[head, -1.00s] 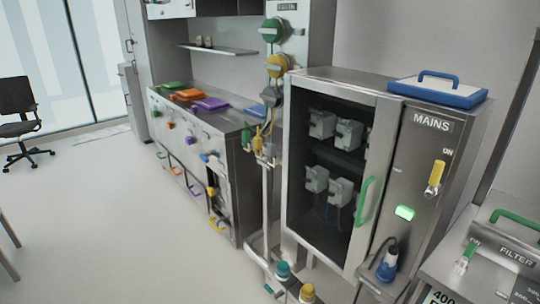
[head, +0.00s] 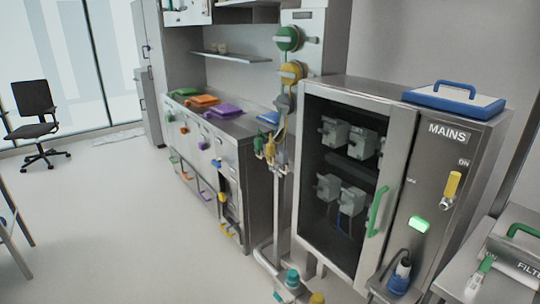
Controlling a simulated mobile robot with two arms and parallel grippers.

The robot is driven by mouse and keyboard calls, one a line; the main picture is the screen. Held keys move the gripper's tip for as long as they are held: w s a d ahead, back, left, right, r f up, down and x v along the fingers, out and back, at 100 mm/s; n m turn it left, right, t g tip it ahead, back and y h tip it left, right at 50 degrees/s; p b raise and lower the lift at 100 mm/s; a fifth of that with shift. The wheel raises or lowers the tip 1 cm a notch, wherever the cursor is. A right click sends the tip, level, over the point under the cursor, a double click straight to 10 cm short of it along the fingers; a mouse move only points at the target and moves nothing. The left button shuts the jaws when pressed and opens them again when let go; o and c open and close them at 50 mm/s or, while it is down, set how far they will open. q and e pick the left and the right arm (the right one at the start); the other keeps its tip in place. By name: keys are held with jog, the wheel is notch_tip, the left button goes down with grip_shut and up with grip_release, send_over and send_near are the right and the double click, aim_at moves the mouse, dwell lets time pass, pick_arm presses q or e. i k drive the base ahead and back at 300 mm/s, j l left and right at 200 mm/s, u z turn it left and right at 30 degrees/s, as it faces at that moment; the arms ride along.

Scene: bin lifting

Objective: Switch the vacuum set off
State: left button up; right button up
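No thing in the head view is legibly labelled as the vacuum set, so I cannot tell which it is. A steel cabinet marked MAINS (head: 448,133) stands at the right. Its yellow switch handle (head: 453,185) points up toward the ON mark, and a green lamp (head: 419,224) below is lit. A blue plug (head: 400,275) sits low on its front. A steel box marked FILTER (head: 518,254) is cut off at the right edge, with a green-handled lever (head: 484,268). Neither of my grippers is in view.
A glazed door with a green handle (head: 377,211) covers grey switchgear. A post with green (head: 288,38) and yellow (head: 291,71) round valves stands left of it. A steel counter (head: 240,124) holds coloured lids. A chair (head: 34,122) stands far left. The floor (head: 120,220) at left is clear.

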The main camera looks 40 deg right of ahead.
aim_at(475, 282)
jog(key=z, duration=2.65)
